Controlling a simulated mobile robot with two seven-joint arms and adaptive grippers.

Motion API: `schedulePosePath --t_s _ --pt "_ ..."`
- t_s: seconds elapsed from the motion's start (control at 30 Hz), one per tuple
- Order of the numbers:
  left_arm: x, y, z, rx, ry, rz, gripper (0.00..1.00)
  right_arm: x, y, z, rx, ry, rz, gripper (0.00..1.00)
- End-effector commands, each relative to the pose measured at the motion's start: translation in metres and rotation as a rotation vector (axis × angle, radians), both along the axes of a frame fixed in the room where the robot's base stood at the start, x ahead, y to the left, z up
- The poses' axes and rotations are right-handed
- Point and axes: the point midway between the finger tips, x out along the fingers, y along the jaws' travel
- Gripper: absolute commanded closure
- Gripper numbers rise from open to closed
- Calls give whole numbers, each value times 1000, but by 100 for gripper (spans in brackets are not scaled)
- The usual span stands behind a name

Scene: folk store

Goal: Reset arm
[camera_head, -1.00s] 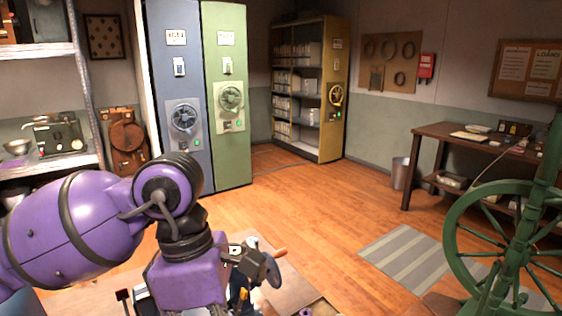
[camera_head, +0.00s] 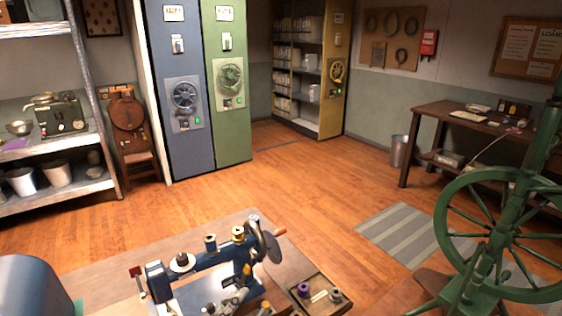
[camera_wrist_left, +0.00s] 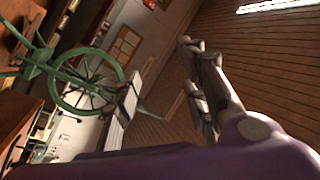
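My left gripper (camera_wrist_left: 198,85) shows in the left wrist view as grey links and dark finger parts right of centre, with my purple arm along the bottom. Nothing is visibly held in it, but the angle hides how far apart the fingers are. It is raised, with the room seen tilted behind it. In the head view my purple left arm is out of sight, and I cannot pick out the gripper for sure among the dark parts at the bottom. My right gripper is in neither view.
A blue sewing machine (camera_head: 210,262) and a small tray (camera_head: 325,308) with spools are on the table (camera_head: 105,288) in front. A green spinning wheel (camera_head: 445,235) stands at right. Shelves (camera_head: 60,200) are at left, tall cabinets behind. The middle floor is clear.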

Motion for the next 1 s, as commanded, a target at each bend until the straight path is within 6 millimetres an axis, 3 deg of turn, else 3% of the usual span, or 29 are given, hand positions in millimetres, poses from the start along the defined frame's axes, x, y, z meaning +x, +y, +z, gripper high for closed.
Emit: schedulePosePath --t_s 0.03,0.2,0.3,0.43,0.5,0.63,0.73,1.0 --pt "-8 21 -32 -42 129 83 61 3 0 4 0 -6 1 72" --pt "-59 78 -139 -154 525 317 61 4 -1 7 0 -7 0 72" --pt "-106 100 -193 -215 734 434 61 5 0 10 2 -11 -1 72" --pt "-168 117 -244 -283 954 550 61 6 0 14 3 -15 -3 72" --pt "-196 122 -262 -310 1041 594 61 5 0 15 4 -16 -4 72" --pt "-228 125 -280 -341 1137 641 61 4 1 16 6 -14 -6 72" --pt "-237 125 -285 -350 1164 655 61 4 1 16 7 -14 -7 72" --pt "-237 125 -286 -348 1165 654 61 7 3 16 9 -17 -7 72"
